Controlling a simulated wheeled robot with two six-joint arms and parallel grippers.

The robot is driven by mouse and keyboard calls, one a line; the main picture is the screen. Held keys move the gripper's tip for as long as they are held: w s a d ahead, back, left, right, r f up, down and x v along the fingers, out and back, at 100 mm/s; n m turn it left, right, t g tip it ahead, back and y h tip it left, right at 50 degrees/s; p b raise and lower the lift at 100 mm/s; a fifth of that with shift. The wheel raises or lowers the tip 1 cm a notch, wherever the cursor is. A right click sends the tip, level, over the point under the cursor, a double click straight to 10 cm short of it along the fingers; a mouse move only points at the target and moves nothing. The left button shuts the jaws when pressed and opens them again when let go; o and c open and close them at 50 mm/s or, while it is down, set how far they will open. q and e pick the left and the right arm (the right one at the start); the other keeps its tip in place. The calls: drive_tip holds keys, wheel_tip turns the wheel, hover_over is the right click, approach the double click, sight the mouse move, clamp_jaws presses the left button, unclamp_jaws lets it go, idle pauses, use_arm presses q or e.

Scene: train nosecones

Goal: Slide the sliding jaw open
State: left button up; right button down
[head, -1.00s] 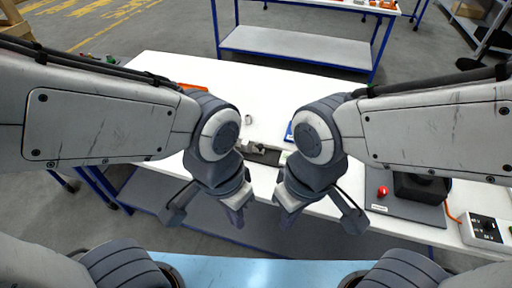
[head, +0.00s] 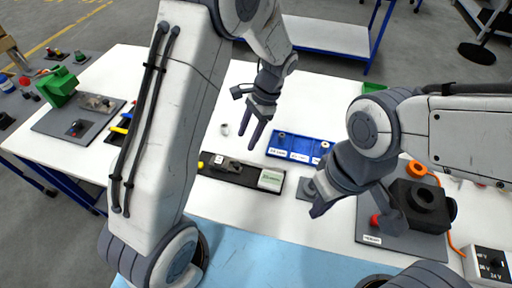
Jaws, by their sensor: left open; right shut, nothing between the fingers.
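A long black fixture (head: 238,173) lies near the front edge of the white table, with a green-and-white labelled block (head: 270,180) at its right end. Small grey metal parts (head: 226,164) sit on its left half; I cannot tell clearly which one is the sliding jaw. My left gripper (head: 252,138) is open and empty, its fingers pointing down above and behind the fixture, apart from it.
A blue compartment tray (head: 299,146) lies behind the fixture, with a small ring (head: 225,129) to its left. A grey mat (head: 382,238) with a black block (head: 418,205) is at right. A green device (head: 62,86) stands at far left. The table's back middle is clear.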

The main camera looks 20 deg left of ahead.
sight(237, 164)
use_arm(q)
drive_tip(key=p+x, duration=0.1)
drive_tip(key=x, duration=0.7)
drive_tip(key=shift+d+f+p, duration=0.1)
drive_tip(key=shift+f+p, duration=0.3)
drive_tip(key=shift+x, duration=0.8)
clamp_jaws()
